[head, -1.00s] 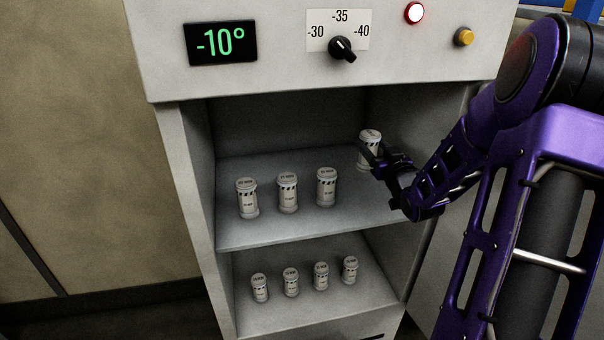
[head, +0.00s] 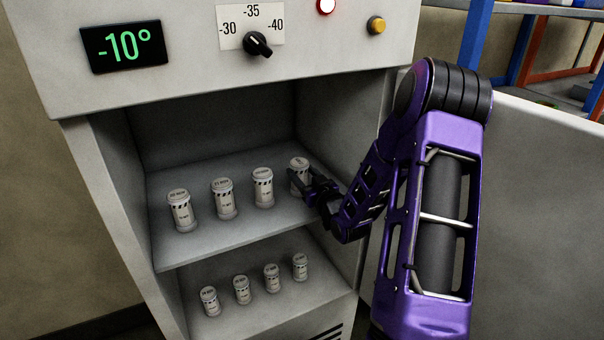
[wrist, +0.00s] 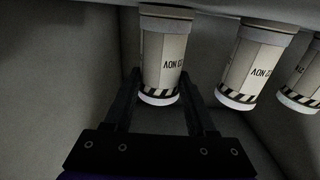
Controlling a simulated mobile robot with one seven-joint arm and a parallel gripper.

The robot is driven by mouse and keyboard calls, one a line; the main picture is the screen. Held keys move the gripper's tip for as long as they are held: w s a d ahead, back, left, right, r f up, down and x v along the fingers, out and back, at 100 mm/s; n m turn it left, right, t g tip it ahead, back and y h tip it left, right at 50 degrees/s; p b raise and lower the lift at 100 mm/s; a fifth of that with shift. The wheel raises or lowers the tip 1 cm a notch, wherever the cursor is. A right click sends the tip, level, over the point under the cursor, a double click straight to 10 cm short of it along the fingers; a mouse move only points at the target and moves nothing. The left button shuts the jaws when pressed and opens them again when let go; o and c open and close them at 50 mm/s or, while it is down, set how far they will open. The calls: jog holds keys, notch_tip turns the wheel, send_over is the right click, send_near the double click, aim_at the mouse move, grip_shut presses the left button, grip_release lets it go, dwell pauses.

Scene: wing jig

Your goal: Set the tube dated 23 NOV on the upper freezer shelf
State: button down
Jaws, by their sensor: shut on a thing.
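A white tube (head: 299,172) with a striped band is in my gripper (head: 311,188) at the right end of the upper freezer shelf (head: 215,240). In the wrist view, which shows it upside down, the tube (wrist: 163,55) stands between the two fingers (wrist: 160,90). Its label reads NOV, with the day number only partly legible. The tube looks upright and level with the row beside it. Its base is partly hidden by the fingers, so I cannot tell for certain whether it touches the shelf.
Several similar tubes stand left of it on the upper shelf, the nearest (head: 263,188) close by. More tubes (head: 271,278) line the lower shelf. The freezer's right wall (head: 345,125) is close to my arm.

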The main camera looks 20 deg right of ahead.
jog(key=shift+f+b, duration=0.15)
jog(key=shift+b, duration=0.15)
jog(key=shift+c, duration=1.1)
grip_release()
jog(key=shift+r+p, duration=0.3)
jog(key=shift+p, duration=0.1)
jog(key=s, duration=1.2)
jog(key=shift+d+b, duration=0.2)
jog(key=shift+b, duration=0.2)
jog(key=shift+f, duration=0.1)
